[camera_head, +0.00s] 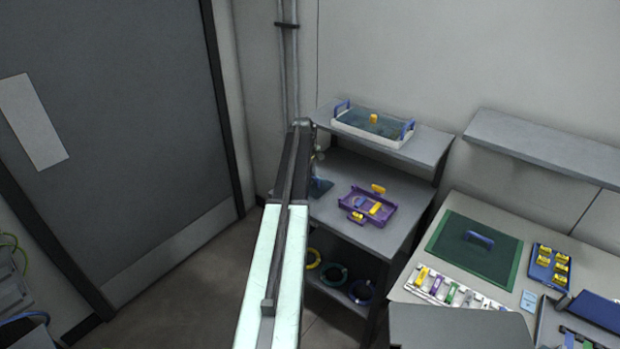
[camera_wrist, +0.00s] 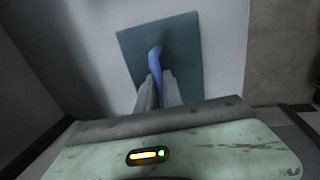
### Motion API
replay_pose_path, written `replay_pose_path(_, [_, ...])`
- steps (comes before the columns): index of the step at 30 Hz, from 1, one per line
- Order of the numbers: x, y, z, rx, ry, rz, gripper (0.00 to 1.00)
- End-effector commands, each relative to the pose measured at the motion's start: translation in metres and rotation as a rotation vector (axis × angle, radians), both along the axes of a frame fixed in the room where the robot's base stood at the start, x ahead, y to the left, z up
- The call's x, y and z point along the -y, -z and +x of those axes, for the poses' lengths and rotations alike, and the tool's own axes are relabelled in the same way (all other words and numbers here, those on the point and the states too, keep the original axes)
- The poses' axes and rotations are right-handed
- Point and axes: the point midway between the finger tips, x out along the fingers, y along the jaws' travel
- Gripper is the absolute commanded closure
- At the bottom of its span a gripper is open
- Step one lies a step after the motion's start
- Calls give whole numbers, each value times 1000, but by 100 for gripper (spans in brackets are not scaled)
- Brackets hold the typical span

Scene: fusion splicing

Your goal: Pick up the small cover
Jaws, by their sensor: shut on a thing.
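The small cover is a flat dark teal plate with a blue upright handle. In the wrist view the cover (camera_wrist: 187,50) lies ahead of my gripper (camera_wrist: 158,88). The two grey fingers are shut on its blue handle (camera_wrist: 155,62). In the head view the cover (camera_head: 321,187) shows at the left part of the grey stand's middle shelf, just below my gripper (camera_head: 315,166), partly hidden by my arm. I cannot tell whether it touches the shelf.
A purple tray (camera_head: 352,206) with yellow handles stands right of the cover. A white box (camera_head: 372,136) with blue handles sits on the upper shelf. Coils (camera_head: 334,274) lie below. A workbench (camera_head: 567,226) at right bears a green mat (camera_head: 461,254) and small parts.

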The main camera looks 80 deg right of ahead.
Motion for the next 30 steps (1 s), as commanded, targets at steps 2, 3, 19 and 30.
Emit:
replay_pose_path(2, [0, -16, 0, 0, 0, 0, 100])
replay_pose_path(3, [0, -22, 0, 0, 0, 0, 100])
replay_pose_path(19, [-116, -31, -30, 0, -1, 0, 100])
replay_pose_path(30, [-155, -34, -40, 0, -2, 0, 100])
